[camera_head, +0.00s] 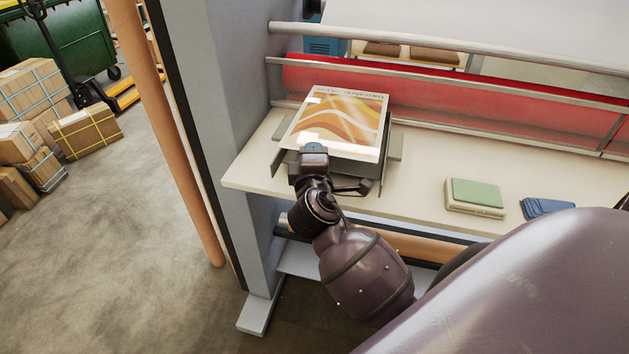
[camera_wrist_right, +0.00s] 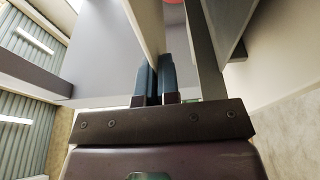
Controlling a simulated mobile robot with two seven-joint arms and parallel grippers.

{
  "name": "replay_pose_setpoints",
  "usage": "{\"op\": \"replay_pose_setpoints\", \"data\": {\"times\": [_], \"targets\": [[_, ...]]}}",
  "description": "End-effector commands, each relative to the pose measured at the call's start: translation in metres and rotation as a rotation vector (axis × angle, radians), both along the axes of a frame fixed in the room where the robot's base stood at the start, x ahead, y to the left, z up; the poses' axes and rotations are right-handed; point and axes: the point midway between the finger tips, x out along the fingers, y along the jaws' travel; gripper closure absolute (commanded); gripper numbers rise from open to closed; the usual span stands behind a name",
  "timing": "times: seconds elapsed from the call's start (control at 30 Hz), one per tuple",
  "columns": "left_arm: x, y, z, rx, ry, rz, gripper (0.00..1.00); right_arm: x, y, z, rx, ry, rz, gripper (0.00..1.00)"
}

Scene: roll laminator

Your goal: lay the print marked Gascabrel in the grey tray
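The print (camera_head: 340,118), with orange and cream waves and small lettering along its far edge that is hard to read, lies flat over the grey tray (camera_head: 396,146). The tray's grey sides show around and below the print. I cannot tell whether the print rests on the tray's floor or is held just above it. My right gripper (camera_head: 314,149) is at the print's near left edge. In the right wrist view, its blue fingers (camera_wrist_right: 158,82) are close together on the pale edge of the print (camera_wrist_right: 148,25). My left gripper is out of view.
The tray sits on the laminator's cream table (camera_head: 255,168). Behind it are a red roller (camera_head: 460,98) and metal bars (camera_head: 380,36). A green-topped stack (camera_head: 476,194) and a folded blue cloth (camera_head: 546,208) lie to the right. A grey post (camera_head: 215,80) stands at left.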

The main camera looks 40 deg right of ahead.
Motion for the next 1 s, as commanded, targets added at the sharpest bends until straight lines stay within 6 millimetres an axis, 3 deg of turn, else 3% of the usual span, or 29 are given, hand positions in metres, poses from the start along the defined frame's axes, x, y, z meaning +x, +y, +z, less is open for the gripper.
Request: {"op": "replay_pose_setpoints", "data": {"times": [0.1, 0.37, 0.63, 0.93, 1.0], "targets": [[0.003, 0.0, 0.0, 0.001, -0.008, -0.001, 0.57, 0.0, 0.0, -0.022, -0.002, 0.003, 0.001, 1.0], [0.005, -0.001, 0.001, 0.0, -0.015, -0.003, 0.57, 0.0, 0.0, -0.041, -0.002, -0.001, 0.001, 1.0], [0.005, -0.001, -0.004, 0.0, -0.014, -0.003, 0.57, 0.0, 0.0, -0.076, -0.001, 0.002, -0.001, 1.0], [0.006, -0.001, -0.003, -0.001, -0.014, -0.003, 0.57, 0.0, 0.0, -0.08, -0.001, -0.002, 0.0, 1.0], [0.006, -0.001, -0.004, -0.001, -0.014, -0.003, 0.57, 0.0, 0.0, -0.08, -0.001, -0.001, 0.0, 0.87]]}}
